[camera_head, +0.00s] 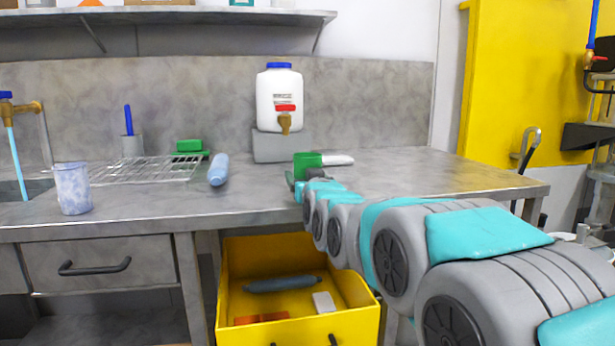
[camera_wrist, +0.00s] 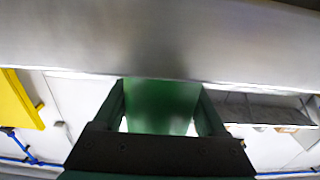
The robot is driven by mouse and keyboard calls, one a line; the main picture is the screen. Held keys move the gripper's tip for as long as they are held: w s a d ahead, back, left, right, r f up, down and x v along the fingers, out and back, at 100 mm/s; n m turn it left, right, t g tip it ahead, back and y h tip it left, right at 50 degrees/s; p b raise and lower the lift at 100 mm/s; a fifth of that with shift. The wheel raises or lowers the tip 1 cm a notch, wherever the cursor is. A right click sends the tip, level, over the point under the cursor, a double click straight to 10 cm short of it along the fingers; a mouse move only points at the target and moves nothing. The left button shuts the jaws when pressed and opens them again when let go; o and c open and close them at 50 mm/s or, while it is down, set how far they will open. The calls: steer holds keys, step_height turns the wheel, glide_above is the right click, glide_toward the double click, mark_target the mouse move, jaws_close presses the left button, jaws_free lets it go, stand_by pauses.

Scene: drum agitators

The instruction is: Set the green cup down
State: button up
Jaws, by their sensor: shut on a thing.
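The green cup (camera_head: 308,162) is over the grey counter, in front of the white jug, in the head view. In the wrist view the green cup (camera_wrist: 162,108) sits between the two dark green fingers of my gripper (camera_wrist: 161,98). My gripper (camera_head: 300,187) is shut on it. My arm reaches in from the lower right and hides part of the counter below the cup. I cannot tell whether the cup's base touches the counter (camera_head: 430,175).
A white jug (camera_head: 279,98) with a tap stands on a grey block (camera_head: 281,147). A light blue roll (camera_head: 218,169), a wire rack (camera_head: 140,170) and a marbled cup (camera_head: 73,190) are left. An open yellow drawer (camera_head: 298,328) juts out below. The counter's right part is clear.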

steer(key=shift+f, duration=0.1)
steer(key=o, duration=1.2)
steer(key=shift+o, duration=0.2)
steer(key=shift+r, duration=0.2)
steer(key=b+v, duration=0.1)
steer(key=v, duration=1.1)
steer(key=shift+f, duration=0.1)
